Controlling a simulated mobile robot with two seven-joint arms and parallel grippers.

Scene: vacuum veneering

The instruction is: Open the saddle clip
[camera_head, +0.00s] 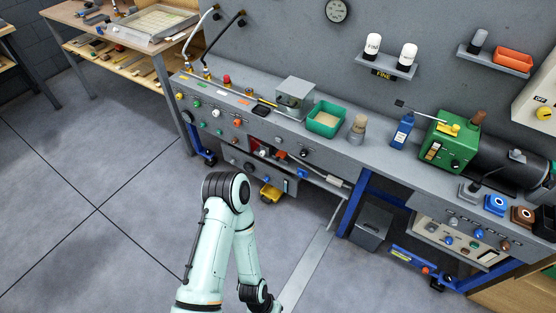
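I cannot pick out the saddle clip for certain; the fittings on the bench are too small to tell apart. A long grey workbench (250,113) runs along the wall, with knobs and coloured fittings on its front. A green machine (450,143) with a yellow part on top and a black cylinder beside it stands at the right of the bench. One of my arms rises from the bottom edge, bends at the elbow and points back down over the floor, away from the bench. Its gripper is not visible, and no second arm or gripper shows.
On the bench stand a clear box (294,97), a green tray (326,119), a jar (357,129) and a blue bottle (402,130). A wooden table (75,18) stands at the upper left. A grey bin (371,227) sits below the bench. The floor at left is clear.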

